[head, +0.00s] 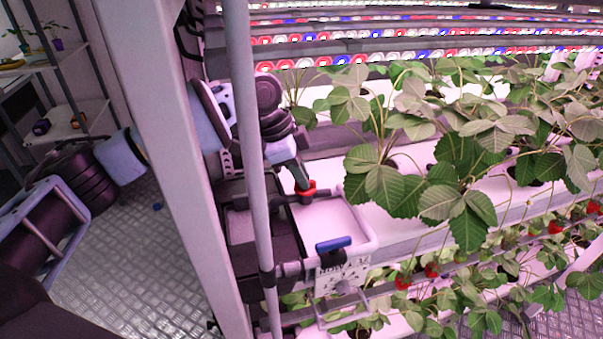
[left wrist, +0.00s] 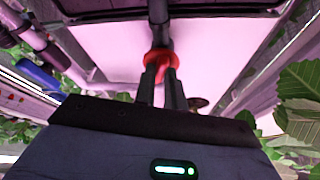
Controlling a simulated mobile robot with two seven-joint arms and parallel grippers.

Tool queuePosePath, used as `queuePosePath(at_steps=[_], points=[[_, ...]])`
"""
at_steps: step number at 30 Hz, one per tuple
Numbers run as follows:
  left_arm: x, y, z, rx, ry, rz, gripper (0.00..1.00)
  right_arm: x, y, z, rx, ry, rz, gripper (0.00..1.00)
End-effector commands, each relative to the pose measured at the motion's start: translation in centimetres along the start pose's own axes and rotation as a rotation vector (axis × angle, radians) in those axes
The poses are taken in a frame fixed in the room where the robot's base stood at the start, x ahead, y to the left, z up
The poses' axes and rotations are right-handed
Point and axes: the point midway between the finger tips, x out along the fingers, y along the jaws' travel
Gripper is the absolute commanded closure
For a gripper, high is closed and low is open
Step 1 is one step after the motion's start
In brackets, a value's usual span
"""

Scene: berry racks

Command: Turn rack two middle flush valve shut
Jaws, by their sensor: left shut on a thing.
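My right gripper is out of view.
The pale tray (head: 365,226) and a dark bin (head: 240,224) lie close below the arm. A thin grey pole (head: 257,170) and a wide pale post (head: 188,190) stand in front of it. Strawberry plants (head: 440,170) crowd the right.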

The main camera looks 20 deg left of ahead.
Motion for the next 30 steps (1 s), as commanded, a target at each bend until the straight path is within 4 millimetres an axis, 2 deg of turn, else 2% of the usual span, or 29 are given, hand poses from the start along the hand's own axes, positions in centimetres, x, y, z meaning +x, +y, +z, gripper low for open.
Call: queuePosePath(at_steps=[21, 30], points=[[0.4, -0.6, -0.3, 0.630, 0.003, 0.266, 1.00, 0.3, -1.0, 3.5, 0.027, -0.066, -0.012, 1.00], [0.2, -0.8, -0.5, 0.884, 0.000, 0.367, 1.00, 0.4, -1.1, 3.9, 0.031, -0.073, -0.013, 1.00]])
